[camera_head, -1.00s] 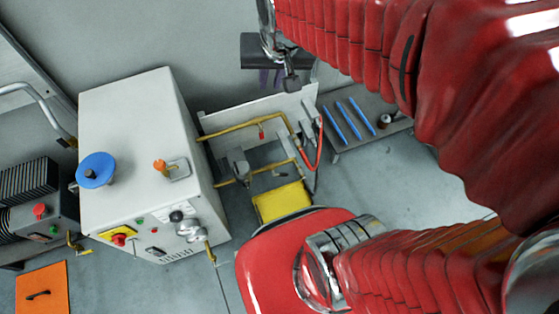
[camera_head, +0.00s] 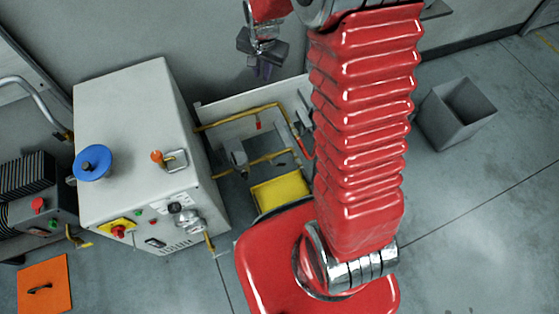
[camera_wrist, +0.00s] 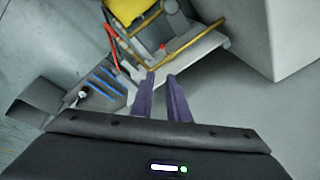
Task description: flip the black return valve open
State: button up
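The pipe rack shows in the head view with two yellow pipes. A small red handle (camera_head: 258,125) hangs on the upper pipe. A small dark piece (camera_head: 283,165) sits below the lower pipe (camera_head: 265,158); it may be the black return valve, but it is too small to be sure. In the wrist view the pipes (camera_wrist: 140,52) lie beyond my fingertips, with a red spot (camera_wrist: 162,46) beside them; I cannot make out a black handle. My gripper (camera_wrist: 161,76) has two purple fingers apart with nothing between them. In the head view my gripper (camera_head: 263,72) is above the rack, apart from it.
A grey cabinet (camera_head: 130,120) with a blue handwheel (camera_head: 93,163) stands left of the rack. A yellow box (camera_head: 280,192) is below the pipes. A red hose (camera_wrist: 111,42) and blue rods (camera_wrist: 105,80) show in the wrist view. A grey bin (camera_head: 455,115) stands right.

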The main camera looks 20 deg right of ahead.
jog(key=w+d+f+m, duration=0.2)
jog(key=w+f, duration=0.1)
jog(key=f, duration=0.8)
jog(key=m+g, duration=0.3)
jog(key=m, duration=0.4)
send_over(280, 164)
notch_tip(280, 164, down, 36)
jog(key=shift+w+f, duration=0.1)
jog(key=shift+w, duration=0.05)
jog(key=shift+f, duration=0.1)
jog(key=shift+f, duration=6.8)
jog(key=shift+c, duration=0.6)
